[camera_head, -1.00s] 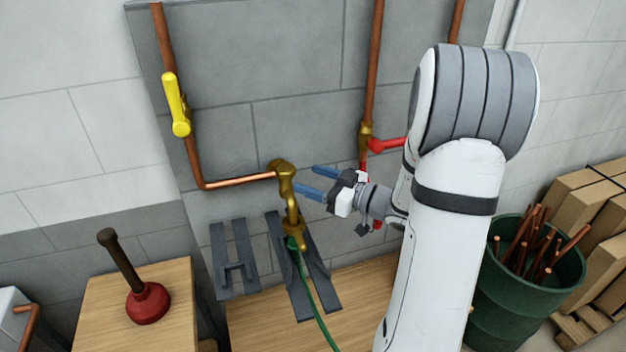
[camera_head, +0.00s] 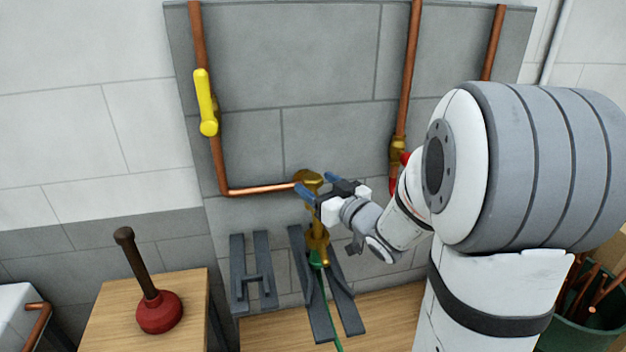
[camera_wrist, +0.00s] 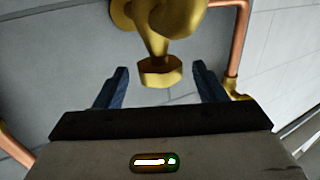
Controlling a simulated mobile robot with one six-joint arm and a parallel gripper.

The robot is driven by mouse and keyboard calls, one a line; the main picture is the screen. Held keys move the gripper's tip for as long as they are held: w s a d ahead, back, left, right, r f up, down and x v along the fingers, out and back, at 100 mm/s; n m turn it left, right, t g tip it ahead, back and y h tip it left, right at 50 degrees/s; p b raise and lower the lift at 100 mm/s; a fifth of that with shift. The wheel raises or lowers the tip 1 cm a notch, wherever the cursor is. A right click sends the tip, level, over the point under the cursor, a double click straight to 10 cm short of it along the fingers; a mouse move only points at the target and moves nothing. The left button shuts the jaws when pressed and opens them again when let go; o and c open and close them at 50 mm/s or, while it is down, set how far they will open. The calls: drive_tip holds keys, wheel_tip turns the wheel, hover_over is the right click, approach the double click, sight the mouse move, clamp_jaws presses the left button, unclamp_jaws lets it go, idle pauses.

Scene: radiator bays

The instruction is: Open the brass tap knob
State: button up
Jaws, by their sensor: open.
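The brass tap (camera_head: 316,232) is fixed to the grey wall at the end of a copper pipe, with a green hose at its lower outlet. In the wrist view its brass knob (camera_wrist: 160,71) shows as a faceted end, between and just beyond the blue fingertips. My gripper (camera_head: 318,185) is open at the upper part of the tap; it also shows in the wrist view (camera_wrist: 158,78), with a finger on either side of the knob and visible gaps. In the head view my gripper hides part of the tap's top.
A yellow lever handle (camera_head: 206,103) is on the left pipe, and a red-handled valve (camera_head: 398,150) is on the pipe to the right. A red plunger (camera_head: 158,311) stands on a wooden surface at lower left. Grey brackets (camera_head: 253,272) stand below the tap.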

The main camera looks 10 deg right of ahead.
drive_tip(key=shift+x, duration=1.3)
drive_tip(key=c, duration=1)
drive_tip(key=shift+o, duration=0.2)
drive_tip(key=shift+d+y, duration=0.1)
drive_tip(key=shift+y, duration=0.2)
drive_tip(key=n+g+y+p, duration=0.1)
drive_tip(key=n+g+y, duration=0.2)
drive_tip(key=y, duration=0.1)
drive_tip(key=shift+n, duration=0.3)
drive_tip(key=shift+n+g+y+p, duration=0.45)
drive_tip(key=shift+n+g+y, duration=1.05)
drive_tip(key=shift+g+y, duration=0.25)
drive_tip(key=shift+g, duration=0.25)
